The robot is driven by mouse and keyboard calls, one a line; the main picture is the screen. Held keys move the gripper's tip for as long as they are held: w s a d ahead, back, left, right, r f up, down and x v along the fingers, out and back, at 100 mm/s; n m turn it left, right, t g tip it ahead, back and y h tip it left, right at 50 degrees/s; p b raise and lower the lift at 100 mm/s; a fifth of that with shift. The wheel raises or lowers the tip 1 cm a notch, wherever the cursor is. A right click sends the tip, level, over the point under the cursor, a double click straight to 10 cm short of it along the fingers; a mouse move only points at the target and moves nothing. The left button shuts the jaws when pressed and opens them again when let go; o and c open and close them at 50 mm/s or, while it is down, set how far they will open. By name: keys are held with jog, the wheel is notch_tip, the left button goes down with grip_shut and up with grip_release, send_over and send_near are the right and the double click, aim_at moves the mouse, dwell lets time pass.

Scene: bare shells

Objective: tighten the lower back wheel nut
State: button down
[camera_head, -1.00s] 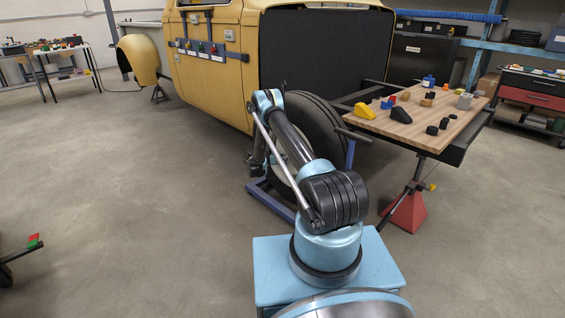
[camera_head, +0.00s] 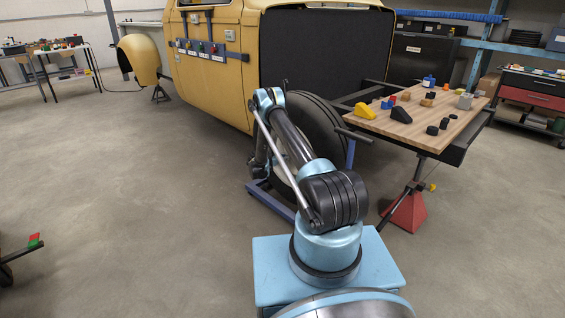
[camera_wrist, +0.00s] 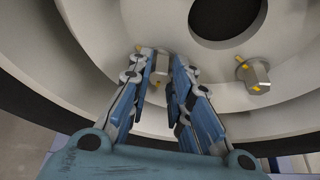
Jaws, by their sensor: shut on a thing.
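In the wrist view my gripper (camera_wrist: 162,60) is shut on a wheel nut (camera_wrist: 162,70), with one blue finger on each side of it. The fingers hide part of this nut, and a yellow mark shows near its top. A second wheel nut (camera_wrist: 254,74), a metal hex with yellow marks, sits to the right on the pale wheel disc (camera_wrist: 205,70). The dark round hub opening (camera_wrist: 226,14) lies above and between them. In the head view the wheel (camera_head: 318,125) stands by the yellow car body, and my arm hides my gripper and the nuts.
A blue stand (camera_head: 268,201) is at the wheel's foot. A wooden-topped table (camera_head: 455,112) with several small blocks stands close on the right, over a red pyramid-shaped base (camera_head: 406,212). The yellow car body (camera_head: 215,75) is behind.

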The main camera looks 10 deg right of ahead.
jog(key=shift+s+d+f+m+t+y, duration=0.1)
jog(key=shift+m+t+y, duration=0.25)
jog(key=shift+m+t, duration=0.8)
jog(key=shift+s+f+m+t+y, duration=0.1)
jog(key=shift+m+t+y, duration=0.35)
jog(key=shift+m, duration=1.3)
jog(key=shift+t, duration=0.3)
jog(key=c, duration=1.5)
grip_release()
jog(key=shift+o, duration=0.2)
